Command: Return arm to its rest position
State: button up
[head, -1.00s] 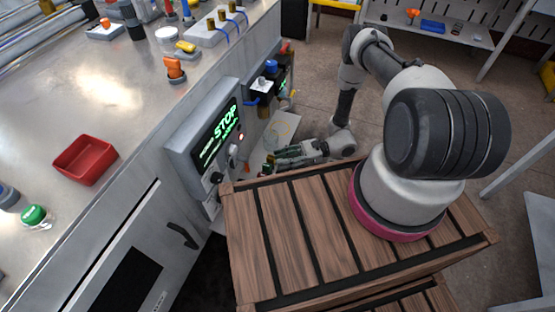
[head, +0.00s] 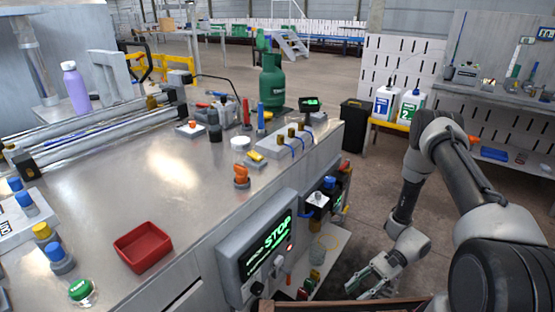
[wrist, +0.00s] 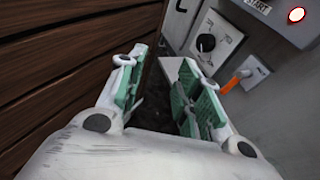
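My gripper (head: 368,285) hangs low at the right of the steel bench, beside the control panel (head: 268,258) with the green STOP screen. In the wrist view my gripper (wrist: 158,90) has its two green-padded fingers apart, with nothing between them. Past the fingertips are a dark gap and a pale ledge. My arm bends down from the right side of the head view.
A red tray (head: 143,250) and a green button (head: 80,290) are on the bench (head: 185,190). A green gas cylinder (head: 272,82) stands at its far end. Wooden slats (wrist: 60,70) lie close left of my gripper. An orange switch (wrist: 232,82) is at right.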

jog(key=w+d+r+n+t+h, duration=0.1)
jog(key=d+r+n+h, duration=0.4)
jog(key=r, duration=0.8)
jog(key=d+r+n+h, duration=0.35)
jog(key=d+r, duration=0.25)
jog(key=r, duration=0.8)
jog(key=s+r+n+t+h, duration=0.2)
jog(key=s+r+t, duration=0.2)
jog(key=r, duration=0.7)
jog(key=s+d+r+n+t+h, duration=0.1)
jog(key=s+r+n+t+h, duration=0.1)
jog(key=r+t, duration=0.4)
jog(key=v, duration=0.5)
jog(key=shift+d, duration=0.2)
